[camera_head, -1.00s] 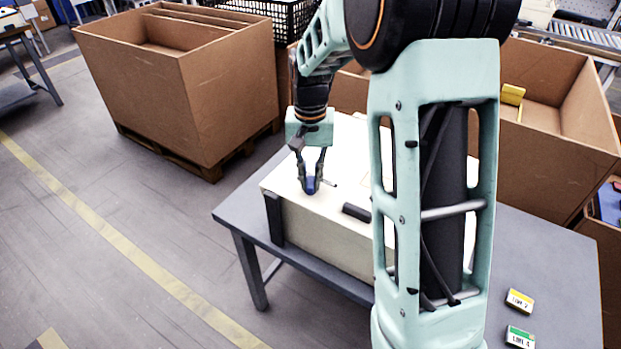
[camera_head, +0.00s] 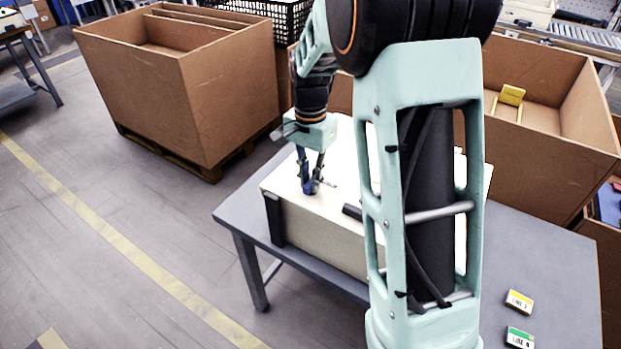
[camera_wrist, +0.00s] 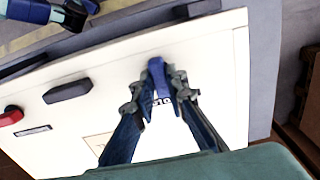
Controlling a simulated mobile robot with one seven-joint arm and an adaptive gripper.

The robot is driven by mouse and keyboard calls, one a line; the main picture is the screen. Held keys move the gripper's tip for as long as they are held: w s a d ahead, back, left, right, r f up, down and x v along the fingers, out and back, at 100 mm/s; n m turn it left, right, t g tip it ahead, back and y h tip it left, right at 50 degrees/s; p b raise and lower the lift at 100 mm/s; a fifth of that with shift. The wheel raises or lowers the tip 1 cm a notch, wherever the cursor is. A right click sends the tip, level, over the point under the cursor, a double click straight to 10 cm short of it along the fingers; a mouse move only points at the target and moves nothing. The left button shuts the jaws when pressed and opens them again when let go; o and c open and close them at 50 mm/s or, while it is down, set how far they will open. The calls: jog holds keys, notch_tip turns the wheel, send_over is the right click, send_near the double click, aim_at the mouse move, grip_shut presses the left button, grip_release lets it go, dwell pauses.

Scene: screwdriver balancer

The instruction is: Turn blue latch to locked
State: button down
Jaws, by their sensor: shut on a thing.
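The blue latch (camera_wrist: 157,77) is on the cream panel of a box (camera_wrist: 110,75), near one edge in the wrist view. My gripper (camera_wrist: 160,95) is shut on the latch, with a fingertip on each side of it. In the head view the latch (camera_head: 309,188) shows as a small blue piece between my fingertips (camera_head: 311,184), on top of the cream box (camera_head: 325,240). Lettering beside the latch is partly hidden by my fingers, so I cannot read the latch's position.
The panel also carries a black handle (camera_wrist: 67,90) and a red knob (camera_wrist: 11,116). The box stands on a grey table (camera_head: 540,250) with a yellow label block (camera_head: 519,300) and a green one (camera_head: 520,337). Cardboard bins (camera_head: 190,90) stand behind.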

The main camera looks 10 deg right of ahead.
jog(key=shift+w, duration=0.1)
jog(key=c, duration=1.9)
grip_release()
jog(key=shift+c, duration=0.2)
notch_tip(320, 180, up, 12)
